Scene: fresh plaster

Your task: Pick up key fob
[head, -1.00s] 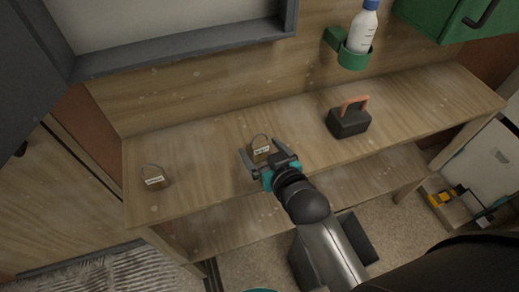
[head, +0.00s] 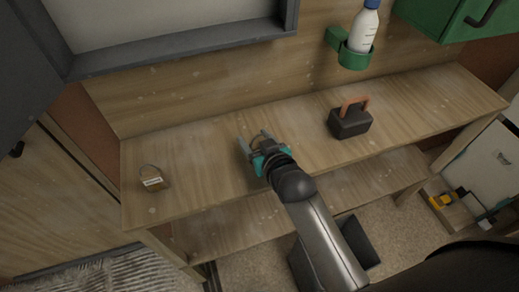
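A small brown key fob with a metal ring (head: 257,140) is on the wooden bench, mostly hidden under my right gripper. My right gripper (head: 254,141) is over it, its two fingers apart on either side of the ring. They look open, and I see no clear grip on the fob. A second, similar brown fob with a white label and a ring (head: 152,182) lies at the left end of the bench, away from the gripper. The label's writing is too small to read. My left gripper is not in view.
A black box with an orange handle (head: 350,121) stands on the wooden bench (head: 420,105), right of the gripper. A white bottle (head: 362,32) sits in a green wall holder (head: 354,59) behind. The bench between the two fobs is clear.

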